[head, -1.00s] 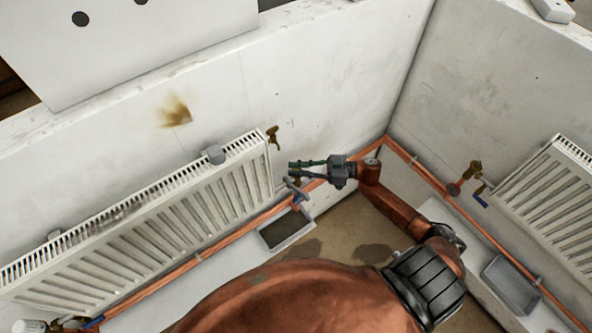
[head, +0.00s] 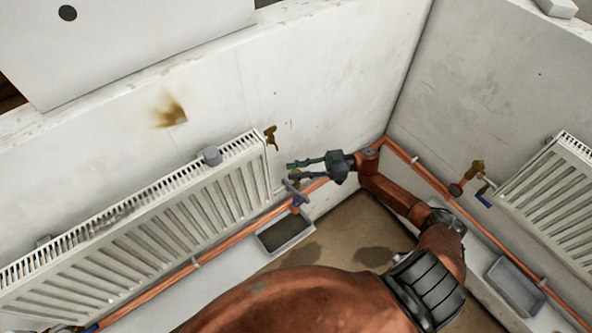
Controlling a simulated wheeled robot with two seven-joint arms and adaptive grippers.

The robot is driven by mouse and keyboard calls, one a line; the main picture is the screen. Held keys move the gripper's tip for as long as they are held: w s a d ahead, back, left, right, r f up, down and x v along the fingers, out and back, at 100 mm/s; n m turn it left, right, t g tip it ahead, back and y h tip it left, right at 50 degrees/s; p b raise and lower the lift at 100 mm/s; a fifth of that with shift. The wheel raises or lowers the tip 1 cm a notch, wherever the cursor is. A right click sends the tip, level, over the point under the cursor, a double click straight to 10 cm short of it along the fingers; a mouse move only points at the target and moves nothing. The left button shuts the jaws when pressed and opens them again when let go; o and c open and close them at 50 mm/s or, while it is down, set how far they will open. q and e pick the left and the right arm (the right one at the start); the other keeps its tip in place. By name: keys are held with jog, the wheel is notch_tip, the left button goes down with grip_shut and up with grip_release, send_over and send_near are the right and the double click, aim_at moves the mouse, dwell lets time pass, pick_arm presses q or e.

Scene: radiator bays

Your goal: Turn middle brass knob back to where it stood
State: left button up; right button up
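My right gripper (head: 289,172) is at the right end of the left radiator, its two greenish fingers pointing left. The fingers look apart. Another brass fitting (head: 271,137) is at the radiator's upper right corner. A third brass fitting (head: 477,168) is on the right wall. My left gripper is not in view.
The left radiator (head: 150,215) and right radiator (head: 555,190) hang on white walls meeting in a corner. Copper pipes (head: 428,172) run along both walls. Grey trays (head: 284,235) and (head: 515,284) lie below. Bare floor (head: 345,230) shows between.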

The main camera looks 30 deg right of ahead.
jog(key=o, duration=0.3)
jog(key=v, duration=1.2)
dwell(0.3)
